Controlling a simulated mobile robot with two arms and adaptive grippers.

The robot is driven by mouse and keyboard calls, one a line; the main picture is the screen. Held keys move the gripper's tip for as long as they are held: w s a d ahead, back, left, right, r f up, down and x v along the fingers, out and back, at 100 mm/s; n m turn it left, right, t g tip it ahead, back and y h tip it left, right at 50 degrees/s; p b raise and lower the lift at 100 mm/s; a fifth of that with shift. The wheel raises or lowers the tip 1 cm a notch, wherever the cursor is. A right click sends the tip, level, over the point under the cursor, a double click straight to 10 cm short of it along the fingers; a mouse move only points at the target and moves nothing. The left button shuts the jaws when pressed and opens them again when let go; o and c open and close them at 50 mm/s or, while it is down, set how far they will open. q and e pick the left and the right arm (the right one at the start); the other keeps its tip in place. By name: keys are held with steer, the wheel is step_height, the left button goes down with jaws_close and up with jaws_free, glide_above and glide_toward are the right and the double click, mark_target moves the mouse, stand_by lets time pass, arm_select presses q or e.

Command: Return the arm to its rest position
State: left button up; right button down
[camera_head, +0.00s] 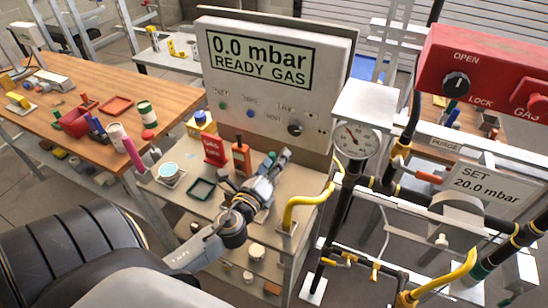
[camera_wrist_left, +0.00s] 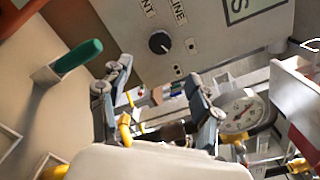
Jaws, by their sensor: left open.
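My left arm comes in from the left in the head view and reaches over the small beige bench (camera_head: 313,185). Its gripper (camera_head: 280,160) is in front of the white panel (camera_head: 268,85), which reads "0.0 mbar READY GAS". In the left wrist view the two fingers of the gripper (camera_wrist_left: 160,75) stand apart with nothing held between them. The panel's black knob (camera_wrist_left: 159,42) shows beyond them, apart from the fingers. My right gripper is in neither view.
A yellow bent pipe (camera_head: 306,200) and a pressure gauge (camera_head: 355,140) stand to the right of the gripper. Red and orange containers (camera_head: 215,150) and a dark green tray (camera_head: 202,189) are on its left. A red gas box (camera_head: 490,75) hangs at right. A wooden table (camera_head: 70,150) stands at left.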

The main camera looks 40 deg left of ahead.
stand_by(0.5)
arm_select(q)
steer(key=s+f+n+g+y, duration=0.2)
steer(key=s+f+n+g, duration=0.5)
steer(key=n, duration=0.7)
steer(key=s+d+f+n+g+h, duration=0.3)
steer(key=s+d+n+g, duration=0.1)
steer(key=s+d, duration=0.35)
steer(key=s+d+f+n+g+h, duration=0.2)
steer(key=s+d+n+g+h, duration=0.15)
steer(key=s+d, duration=0.4)
step_height(320, 180, down, 32)
steer(key=s+b, duration=0.3)
steer(key=b, duration=0.2)
steer(key=s+a+f+g+b, duration=0.2)
steer(key=s+a+f+b, duration=0.1)
steer(key=s+f, duration=1.2)
step_height(320, 180, down, 2)
steer(key=shift+s+a+f, duration=0.2)
steer(key=shift+s+a, duration=0.05)
steer(key=shift+a, duration=0.05)
